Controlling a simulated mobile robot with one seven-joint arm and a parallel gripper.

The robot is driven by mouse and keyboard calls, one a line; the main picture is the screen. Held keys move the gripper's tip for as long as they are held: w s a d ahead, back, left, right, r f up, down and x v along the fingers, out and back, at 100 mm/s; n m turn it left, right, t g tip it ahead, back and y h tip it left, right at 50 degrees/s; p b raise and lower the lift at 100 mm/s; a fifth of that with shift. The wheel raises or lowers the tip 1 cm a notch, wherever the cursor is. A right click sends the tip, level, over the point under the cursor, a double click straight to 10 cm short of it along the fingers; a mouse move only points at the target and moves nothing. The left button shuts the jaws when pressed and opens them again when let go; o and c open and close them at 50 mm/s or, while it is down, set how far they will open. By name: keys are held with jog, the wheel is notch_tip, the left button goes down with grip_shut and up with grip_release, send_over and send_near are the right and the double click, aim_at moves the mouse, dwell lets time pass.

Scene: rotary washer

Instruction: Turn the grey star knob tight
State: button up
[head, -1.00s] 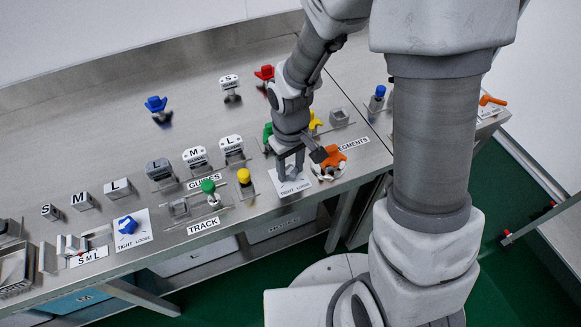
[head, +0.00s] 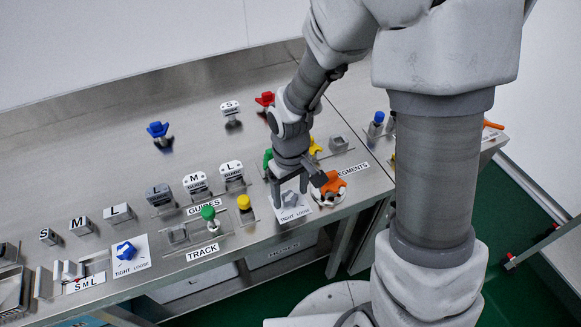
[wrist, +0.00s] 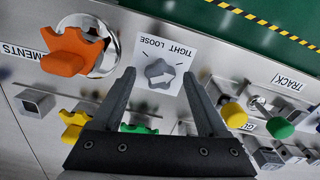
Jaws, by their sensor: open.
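The arrow points toward the LOOSE side or between the words; I cannot tell exactly. In the head view the grey star knob (head: 290,199) shows below my gripper (head: 290,186), partly hidden by the fingers. The jaws hold nothing.
An orange star knob (head: 333,184) on a round metal plate stands close to the right of my gripper. Green (head: 208,213) and yellow (head: 244,203) knobs stand to the left. A blue star knob (head: 126,251) on a similar card is farther left.

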aim_at(290, 197)
notch_tip(290, 197, up, 17)
jog(key=p, duration=0.2)
jog(key=shift+f, duration=0.2)
jog(key=s+d+r+m+t, duration=0.5)
jog(key=s+d+r, duration=0.5)
jog(key=shift+s+r+m, duration=0.3)
jog(key=shift+s+r, duration=0.05)
jog(key=shift+s, duration=0.05)
jog(key=shift+s+t, duration=0.15)
jog(key=shift+t, duration=0.15)
jog(key=shift+c, duration=2.1)
